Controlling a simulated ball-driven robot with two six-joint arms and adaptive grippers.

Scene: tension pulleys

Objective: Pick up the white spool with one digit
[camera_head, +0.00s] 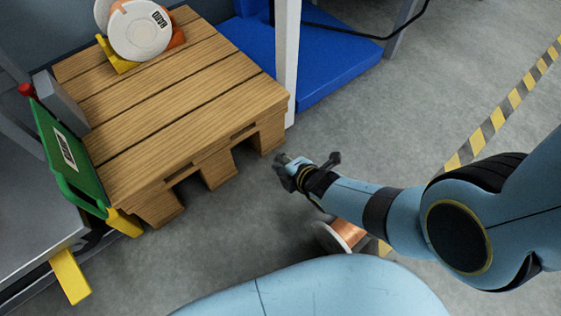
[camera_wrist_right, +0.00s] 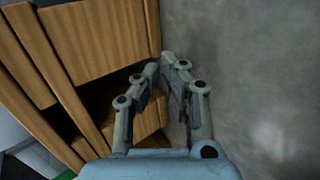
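The white spool (camera_head: 140,30) stands on its edge on the wooden pallet stack at the top left of the head view. Its round white face carries dark printed characters, and it rests in a yellow and orange holder. My right gripper (camera_head: 304,168) is well below and to the right of it, over the floor beside the pallet's near right corner. In the right wrist view the fingers of the right gripper (camera_wrist_right: 160,72) have a narrow gap between them, with nothing held. The spool is not in that view. My left gripper is not in view.
The wooden pallet stack (camera_head: 180,95) has a mostly bare top. A green board (camera_head: 67,155) and a grey box (camera_head: 62,100) stand at its left. A copper-wound spool (camera_head: 346,234) is on the floor below my right arm. A white post (camera_head: 287,55) rises behind the pallet.

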